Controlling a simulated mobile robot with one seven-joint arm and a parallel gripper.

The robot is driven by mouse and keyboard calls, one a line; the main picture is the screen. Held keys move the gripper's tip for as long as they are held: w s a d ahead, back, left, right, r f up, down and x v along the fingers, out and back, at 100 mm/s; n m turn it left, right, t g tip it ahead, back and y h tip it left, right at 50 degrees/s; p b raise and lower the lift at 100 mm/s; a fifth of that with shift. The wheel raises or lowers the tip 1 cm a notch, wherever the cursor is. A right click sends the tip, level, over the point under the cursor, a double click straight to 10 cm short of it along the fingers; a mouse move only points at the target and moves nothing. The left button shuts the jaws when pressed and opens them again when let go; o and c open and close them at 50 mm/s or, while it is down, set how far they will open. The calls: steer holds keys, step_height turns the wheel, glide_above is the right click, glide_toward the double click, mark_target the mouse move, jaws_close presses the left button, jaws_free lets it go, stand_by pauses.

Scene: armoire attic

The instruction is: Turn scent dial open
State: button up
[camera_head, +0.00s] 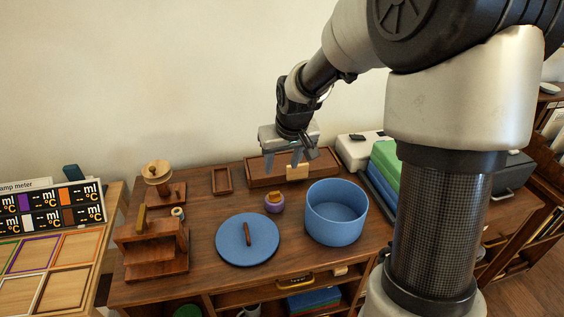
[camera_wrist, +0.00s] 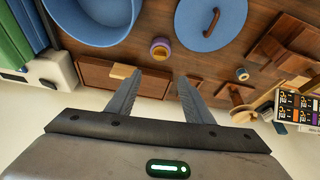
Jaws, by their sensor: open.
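I cannot tell for sure which thing is the scent dial. A small round purple pot (camera_head: 274,204) with an orange-brown top stands upright on the wooden cabinet top. It also shows in the wrist view (camera_wrist: 160,49), beyond my fingertips. A round wooden disc on a stand (camera_head: 157,171) is at the back left. My gripper (camera_head: 283,163) is open and empty, with its fingers pointing down above the back of the cabinet top. In the wrist view my gripper (camera_wrist: 160,79) shows both fingers spread, apart from the pot.
A blue pot (camera_head: 337,212) stands right of the purple pot, and its blue lid (camera_head: 247,240) lies to the left. A long wooden box (camera_head: 262,177) with a light block at its front lies behind. Green and blue books (camera_head: 386,163) are at the right. A wooden rack (camera_head: 152,248) is front left.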

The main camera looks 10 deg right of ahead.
steer(key=p, duration=0.3)
steer(key=b, duration=0.2)
glide_toward(274, 193)
steer(key=x, duration=0.7)
steer(key=shift+w+f, duration=0.2)
steer(key=shift+f, duration=0.2)
